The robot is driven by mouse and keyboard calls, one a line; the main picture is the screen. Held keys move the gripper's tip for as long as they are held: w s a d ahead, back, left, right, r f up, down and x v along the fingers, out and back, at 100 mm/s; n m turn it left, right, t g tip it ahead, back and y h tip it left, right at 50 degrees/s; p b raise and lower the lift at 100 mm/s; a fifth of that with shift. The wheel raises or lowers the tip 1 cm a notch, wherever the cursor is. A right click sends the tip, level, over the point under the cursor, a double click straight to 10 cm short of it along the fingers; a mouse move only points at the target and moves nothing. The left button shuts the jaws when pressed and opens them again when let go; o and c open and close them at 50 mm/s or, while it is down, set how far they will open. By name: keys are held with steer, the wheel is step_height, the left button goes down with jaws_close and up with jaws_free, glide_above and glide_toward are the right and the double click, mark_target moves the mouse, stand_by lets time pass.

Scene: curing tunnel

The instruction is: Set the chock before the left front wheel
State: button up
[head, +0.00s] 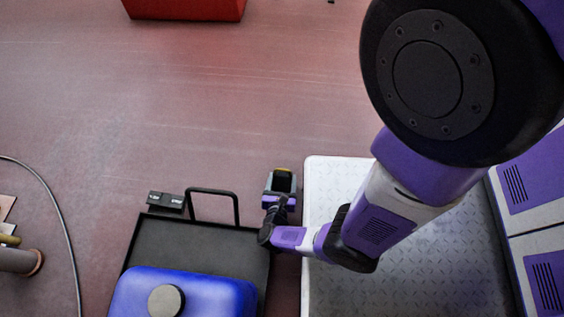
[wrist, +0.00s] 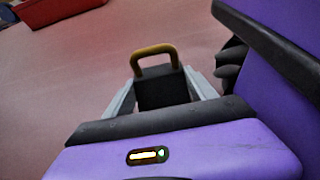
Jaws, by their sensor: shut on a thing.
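My gripper (head: 281,186) is shut on the chock (head: 284,181), a dark block with a yellow handle, just right of the cart's handle in the head view. In the wrist view the black chock (wrist: 163,90) sits between the pale fingers of my gripper (wrist: 160,98), its yellow loop handle standing up on the far side. A black flat cart (head: 195,243) carries a blue tank (head: 183,293) with a grey cap. No wheel can be made out; the cart's wheels are hidden under its deck.
A black handle bar (head: 212,192) rises from the cart's far edge, beside a small black box (head: 166,200). A red container (head: 185,8) stands at the top. A dark hose (head: 68,225) and a pipe (head: 18,260) lie left. The reddish floor beyond the cart is clear.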

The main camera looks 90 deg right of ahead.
steer(key=o, duration=1.9)
steer(key=shift+c, duration=0.2)
steer(key=shift+r, duration=0.1)
steer(key=shift+r, duration=0.45)
steer(key=p+v, duration=0.1)
steer(key=v, duration=0.6)
steer(key=shift+a+r, duration=0.15)
steer(key=shift+a, duration=0.05)
